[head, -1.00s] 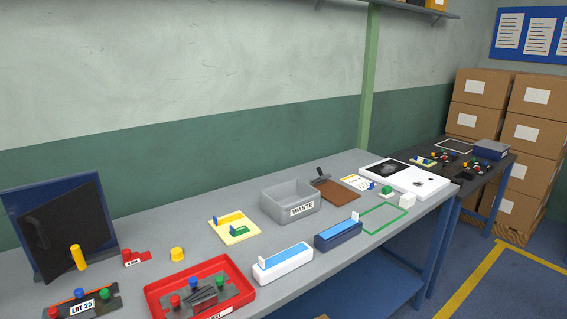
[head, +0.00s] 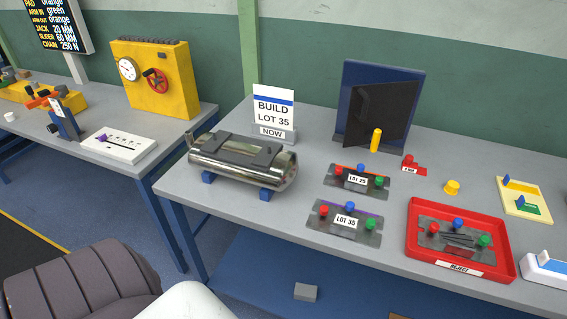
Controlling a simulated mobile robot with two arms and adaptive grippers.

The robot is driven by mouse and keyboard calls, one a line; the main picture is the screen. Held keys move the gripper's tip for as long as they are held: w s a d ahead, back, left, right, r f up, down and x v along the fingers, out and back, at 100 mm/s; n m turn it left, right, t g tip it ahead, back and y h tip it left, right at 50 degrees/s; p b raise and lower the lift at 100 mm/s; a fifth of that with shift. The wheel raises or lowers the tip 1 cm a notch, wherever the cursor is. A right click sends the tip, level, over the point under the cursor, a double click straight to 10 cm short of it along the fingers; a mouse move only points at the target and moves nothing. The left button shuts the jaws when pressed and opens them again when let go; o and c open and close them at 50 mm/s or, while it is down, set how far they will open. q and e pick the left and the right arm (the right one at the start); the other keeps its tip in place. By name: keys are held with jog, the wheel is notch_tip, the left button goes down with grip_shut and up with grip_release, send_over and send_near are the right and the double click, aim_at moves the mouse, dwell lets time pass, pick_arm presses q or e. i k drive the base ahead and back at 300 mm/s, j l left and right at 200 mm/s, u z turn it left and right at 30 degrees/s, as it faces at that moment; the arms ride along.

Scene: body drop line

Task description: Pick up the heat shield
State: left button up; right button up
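Neither gripper shows in the head view. No part is clearly marked as the heat shield. Two flat grey plates with coloured knobs lie on the bench, one labelled LOT 25 (head: 343,182) and, in front of it, one labelled LOT 35 (head: 327,226). A similar grey plate (head: 462,233) lies in a red tray (head: 413,257) whose label seems to read REJECT. A shiny metal cylinder (head: 212,166) with a darker plate on top rests on blue supports, left of the plates. A sign (head: 273,110) behind reads BUILD LOT 35 NOW.
A blue-framed dark panel (head: 354,90) with a yellow handle (head: 376,141) stands at the back. A red part (head: 411,163), a yellow knob (head: 452,187) and a pale yellow tray (head: 513,203) lie to the right. A yellow machine (head: 150,100) stands on the left bench.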

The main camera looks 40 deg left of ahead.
aim_at(339, 222)
jog(key=j+u, duration=0.1)
jog(key=u, duration=0.55)
jog(key=l+u, duration=0.1)
jog(key=l, duration=0.05)
